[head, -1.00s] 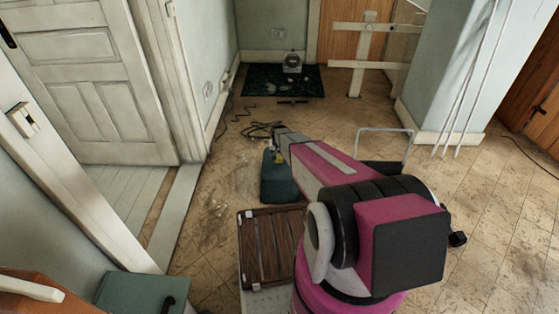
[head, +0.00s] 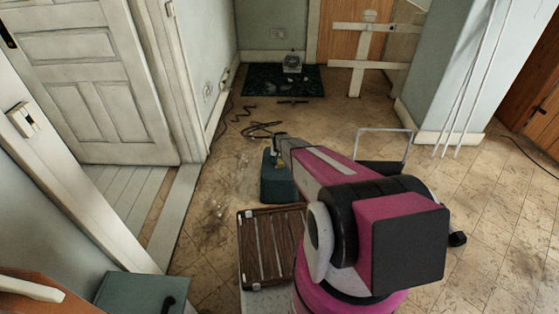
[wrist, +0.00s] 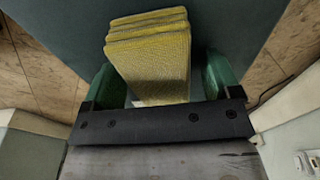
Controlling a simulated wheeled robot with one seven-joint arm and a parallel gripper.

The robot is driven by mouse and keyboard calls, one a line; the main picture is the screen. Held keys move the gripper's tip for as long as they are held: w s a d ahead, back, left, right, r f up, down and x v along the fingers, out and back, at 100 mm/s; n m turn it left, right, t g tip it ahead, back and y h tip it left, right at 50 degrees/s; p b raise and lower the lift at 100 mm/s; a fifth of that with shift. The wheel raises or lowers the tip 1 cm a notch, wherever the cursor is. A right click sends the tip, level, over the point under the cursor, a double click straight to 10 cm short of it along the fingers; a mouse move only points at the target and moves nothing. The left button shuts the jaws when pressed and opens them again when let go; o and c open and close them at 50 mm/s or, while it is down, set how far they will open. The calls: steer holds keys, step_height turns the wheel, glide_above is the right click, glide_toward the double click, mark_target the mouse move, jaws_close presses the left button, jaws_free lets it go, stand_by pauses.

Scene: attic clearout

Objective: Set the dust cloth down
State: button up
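The dust cloth is a yellow, folded, woven stack (wrist: 150,55) in the wrist view, against a dark teal surface. In the head view it is a small yellow patch (head: 280,161) at the teal box (head: 277,184), below my gripper (head: 279,144). In the wrist view the two green fingers of my gripper (wrist: 163,80) stand on either side of the cloth. A gap shows between the cloth and the right finger, so the gripper looks open around it. The cloth's near end is hidden behind the gripper's dark bar. Whether its underside touches the teal surface is unclear.
A brown slatted crate (head: 271,246) stands just in front of the teal box. Dark cables (head: 262,130) lie on the floor behind it. A dark mat (head: 262,80) lies farther back. Tiled floor is open to the right and left of the box.

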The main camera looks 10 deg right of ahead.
mark_target(280, 161)
step_height(280, 161, up, 12)
steer(key=s, duration=0.2)
steer(key=s+r+n, duration=0.1)
steer(key=s+r, duration=1)
steer(key=s, duration=0.4)
steer(key=s+r+n+g, duration=0.1)
steer(key=s+r, duration=1.1)
steer(key=s, duration=0.4)
steer(key=shift+f, duration=0.1)
